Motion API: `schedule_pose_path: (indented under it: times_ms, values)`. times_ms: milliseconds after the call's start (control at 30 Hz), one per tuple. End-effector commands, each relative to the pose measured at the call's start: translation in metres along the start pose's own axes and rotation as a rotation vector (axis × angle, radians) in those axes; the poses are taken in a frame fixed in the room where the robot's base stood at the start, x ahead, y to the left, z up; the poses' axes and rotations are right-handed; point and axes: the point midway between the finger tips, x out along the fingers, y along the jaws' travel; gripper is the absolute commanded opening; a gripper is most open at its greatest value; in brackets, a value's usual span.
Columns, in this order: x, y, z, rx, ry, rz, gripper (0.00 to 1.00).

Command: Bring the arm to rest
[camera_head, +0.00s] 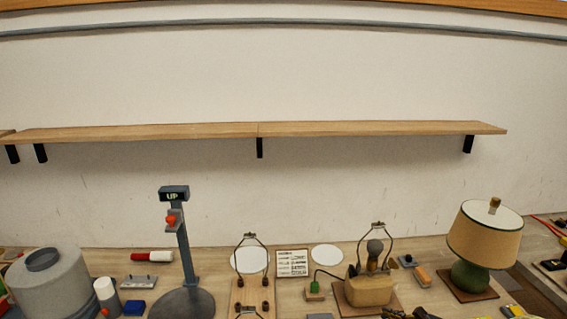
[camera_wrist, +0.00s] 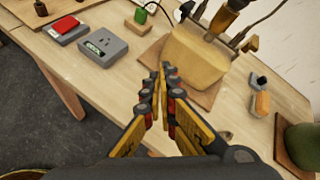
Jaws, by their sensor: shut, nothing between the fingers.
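My gripper (camera_wrist: 164,72) shows in the wrist view with its two fingers together, shut and empty. Its tips appear in front of the wooden lamp base (camera_wrist: 203,57), above the bench; I cannot tell the exact gap. In the head view the same lamp base (camera_head: 369,290) stands on a wooden board, with a wire harp and a socket above it. Only a small yellow and dark part at the bottom edge of the head view may be my gripper (camera_head: 408,314).
A green lamp with a tan shade (camera_head: 484,237) stands at the right. A grey stand with an "UP" display (camera_head: 174,194) rises left of centre. A grey drum (camera_head: 50,285) is at far left. An empty shelf (camera_head: 258,130) spans the wall. Grey boxes (camera_wrist: 103,45) lie near the bench edge.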

Motion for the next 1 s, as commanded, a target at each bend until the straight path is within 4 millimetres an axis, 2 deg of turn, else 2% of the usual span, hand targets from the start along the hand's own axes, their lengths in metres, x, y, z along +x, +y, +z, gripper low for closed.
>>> schedule_pose_path:
  times_ms: [100, 167, 300, 500, 633, 800, 900, 1000]
  values:
    - [-0.022, 0.048, 0.025, -0.275, 0.014, 0.166, 0.0]
    - [-0.036, 0.072, 0.036, -0.419, 0.018, 0.25, 0.0]
    - [-0.076, 0.123, 0.054, -0.767, 0.028, 0.441, 0.0]
    - [-0.148, 0.176, 0.066, -1.281, 0.058, 0.693, 0.0]
    - [-0.196, 0.192, 0.067, -1.595, 0.099, 0.821, 0.0]
    - [-0.247, 0.194, 0.076, -1.941, 0.181, 0.908, 0.0]
    - [-0.27, 0.192, 0.09, -2.109, 0.234, 0.9, 0.0]
    - [-0.283, 0.193, 0.111, -2.216, 0.253, 0.842, 0.0]
